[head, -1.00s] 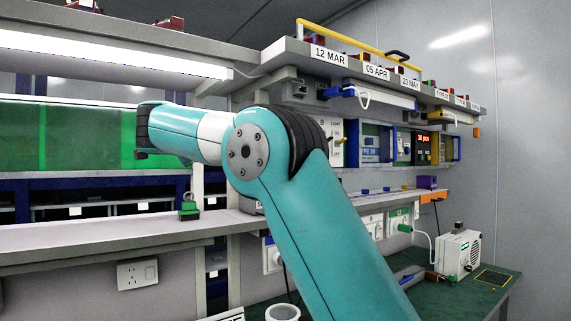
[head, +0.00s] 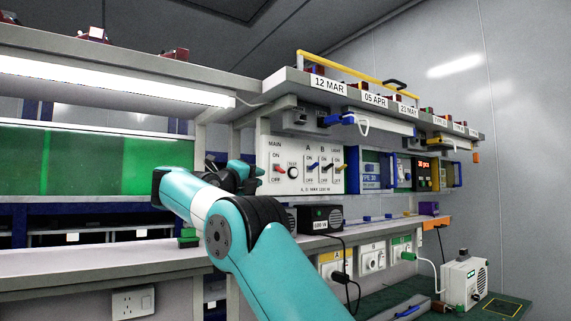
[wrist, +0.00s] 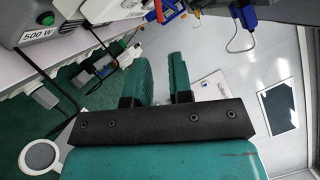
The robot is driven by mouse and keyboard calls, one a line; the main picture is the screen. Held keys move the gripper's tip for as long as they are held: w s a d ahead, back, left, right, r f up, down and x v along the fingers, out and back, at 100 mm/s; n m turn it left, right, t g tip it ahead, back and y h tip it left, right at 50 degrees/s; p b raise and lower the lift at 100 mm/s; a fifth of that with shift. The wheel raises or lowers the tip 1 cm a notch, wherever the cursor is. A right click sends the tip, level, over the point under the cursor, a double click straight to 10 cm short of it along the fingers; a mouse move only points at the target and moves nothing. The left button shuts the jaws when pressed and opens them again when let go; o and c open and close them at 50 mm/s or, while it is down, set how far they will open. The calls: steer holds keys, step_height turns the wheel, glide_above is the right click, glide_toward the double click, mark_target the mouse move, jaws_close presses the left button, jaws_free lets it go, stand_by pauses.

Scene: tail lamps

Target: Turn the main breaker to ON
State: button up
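The main breaker (head: 278,169) is a small red lever under the word MAIN, at the left of a white switch panel (head: 291,187) in the head view. ON is printed above it and OFF below. I cannot tell clearly which way the lever points. My gripper (head: 250,172) is just left of the panel, partly hidden by my arm, apart from the lever as far as I can see. In the wrist view my gripper (wrist: 163,72) has its two teal fingers apart with nothing between them. The breaker is not recognisable there.
A black 500 W box (head: 321,218) stands on the shelf below the panel, its cable hanging over the edge. A TEST button (head: 293,171) and the A and B levers sit right of the breaker. An overhead shelf (head: 288,84) juts out above. A white mug (wrist: 40,158) shows in the wrist view.

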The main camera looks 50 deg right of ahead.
mark_target(283, 170)
steer(key=d+r+p, duration=0.1)
steer(key=d+p, duration=0.2)
steer(key=d, duration=0.1)
steer(key=w+d+p, duration=0.1)
steer(key=d+p, duration=0.2)
steer(key=d, duration=0.1)
steer(key=d+r+p, duration=0.1)
steer(key=d+p, duration=0.2)
steer(key=d, duration=0.1)
steer(key=shift+w+d+r+p, duration=0.3)
steer(key=shift+d+p, duration=0.05)
steer(key=shift+d, duration=0.05)
steer(key=shift+w+d+f+p, duration=0.1)
steer(key=shift+d+f+p, duration=0.1)
steer(key=shift+d+p, duration=0.4)
steer(key=shift+d, duration=0.1)
jaws_close()
